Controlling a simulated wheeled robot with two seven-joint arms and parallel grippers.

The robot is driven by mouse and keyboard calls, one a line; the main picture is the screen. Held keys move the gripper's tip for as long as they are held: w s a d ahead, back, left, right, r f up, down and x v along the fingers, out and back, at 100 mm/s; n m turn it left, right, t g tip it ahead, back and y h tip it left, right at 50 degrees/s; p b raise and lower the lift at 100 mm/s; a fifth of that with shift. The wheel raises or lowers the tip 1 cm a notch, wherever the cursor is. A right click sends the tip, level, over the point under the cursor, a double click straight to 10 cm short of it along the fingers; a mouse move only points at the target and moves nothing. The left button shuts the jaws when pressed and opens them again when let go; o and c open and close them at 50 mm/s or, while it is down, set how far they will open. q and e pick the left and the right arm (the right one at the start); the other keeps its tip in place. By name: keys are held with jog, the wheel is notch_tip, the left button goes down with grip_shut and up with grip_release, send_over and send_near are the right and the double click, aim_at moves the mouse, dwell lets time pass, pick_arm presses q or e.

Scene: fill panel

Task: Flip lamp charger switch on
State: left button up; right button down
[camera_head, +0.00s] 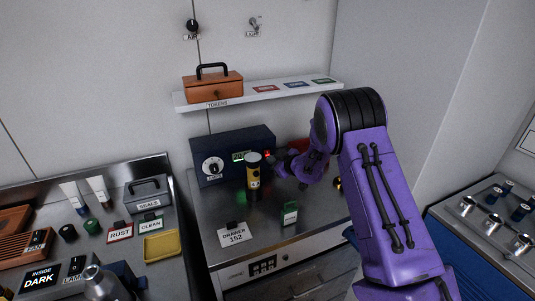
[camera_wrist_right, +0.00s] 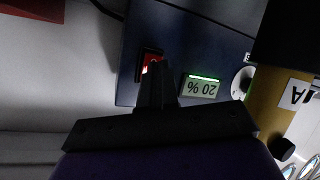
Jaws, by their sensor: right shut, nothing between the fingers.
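The lamp charger (camera_head: 228,172) is a dark blue box with a dial and a small lit display, standing at the back of the middle counter. In the right wrist view the display (camera_wrist_right: 201,88) reads 20 % upside down with a green bar. Beside it is a red switch (camera_wrist_right: 150,58) in a dark frame, partly hidden by my fingers. My right gripper (camera_wrist_right: 155,75) is shut and empty, its tips at or very near the switch; I cannot tell if they touch. It also shows in the head view (camera_head: 282,166). A yellow and black lamp (camera_head: 253,176) stands in front of the charger.
A shelf (camera_head: 262,94) with an orange toolbox (camera_head: 212,86) hangs above. A green-labelled item (camera_head: 290,213) and a drawer sign (camera_head: 237,235) lie on the counter. A cluttered steel tray (camera_head: 180,267) is at left. My right arm covers the counter's right side.

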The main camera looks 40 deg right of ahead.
jog(key=shift+s, duration=0.15)
jog(key=shift+s+a+f, duration=0.15)
jog(key=shift+s+a, duration=0.1)
jog(key=shift+s, duration=0.5)
jog(key=shift+s+a+f, duration=0.2)
jog(key=shift+s+a, duration=0.05)
jog(key=shift+s, duration=0.55)
jog(key=shift+s+a+f, duration=0.15)
jog(key=shift+s+a, duration=0.1)
jog(key=shift+s, duration=0.5)
